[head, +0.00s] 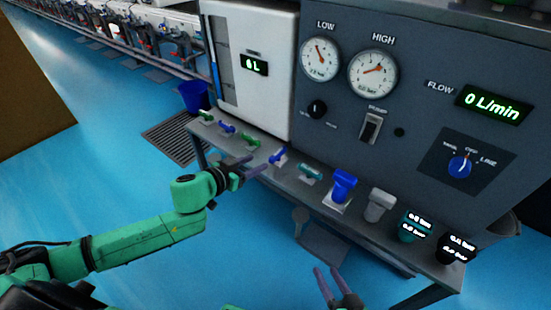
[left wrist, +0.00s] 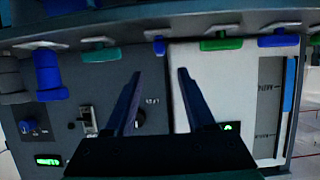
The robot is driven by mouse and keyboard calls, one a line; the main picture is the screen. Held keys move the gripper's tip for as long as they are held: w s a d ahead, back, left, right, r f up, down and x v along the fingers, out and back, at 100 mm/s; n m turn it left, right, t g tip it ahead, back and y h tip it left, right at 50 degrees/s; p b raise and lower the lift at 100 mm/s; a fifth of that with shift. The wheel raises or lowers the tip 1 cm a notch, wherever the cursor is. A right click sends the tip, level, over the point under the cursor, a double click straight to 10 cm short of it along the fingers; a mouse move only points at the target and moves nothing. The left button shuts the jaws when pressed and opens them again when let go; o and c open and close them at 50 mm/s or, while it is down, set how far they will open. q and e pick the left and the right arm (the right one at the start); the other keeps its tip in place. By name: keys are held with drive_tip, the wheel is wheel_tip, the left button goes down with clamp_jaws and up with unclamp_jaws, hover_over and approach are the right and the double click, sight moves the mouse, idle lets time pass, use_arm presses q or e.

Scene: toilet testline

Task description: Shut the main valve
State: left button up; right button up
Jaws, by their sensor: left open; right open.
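A row of valve handles stands along the grey shelf; no readable label marks which is the main valve. A small blue lever (head: 279,156) is near my left gripper (head: 252,164), with a teal lever (head: 311,172) to its right and a green lever (head: 250,141) to its left. My left gripper is open and empty, just left of the blue lever and apart from it. In the left wrist view, the blue lever (left wrist: 159,45) shows above and between the open fingers (left wrist: 160,72). My right gripper (head: 326,268) is open and empty, low in front of the shelf.
Large blue (head: 343,185) and grey (head: 379,205) knobs and two digital regulators (head: 414,226) stand further right. The panel behind has gauges (head: 373,73) and a flow display (head: 493,104) reading 0 L/min. A blue bucket (head: 194,96) stands beyond the shelf's left end.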

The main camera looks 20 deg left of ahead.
sight(275, 154)
use_arm(q)
drive_tip(key=b+x, duration=0.2)
drive_tip(key=x, duration=0.8)
drive_tip(key=shift+w+d+f+b, duration=0.1)
drive_tip(key=shift+w+f+b, duration=0.1)
drive_tip(key=shift+b, duration=0.15)
drive_tip(key=shift+w+d+f, duration=0.1)
drive_tip(key=shift+w+d, duration=0.05)
drive_tip(key=shift+w, duration=0.15)
clamp_jaws()
use_arm(e)
wheel_tip(275, 154, down, 3)
drive_tip(key=shift+f+t, duration=0.2)
drive_tip(key=shift+t, duration=0.1)
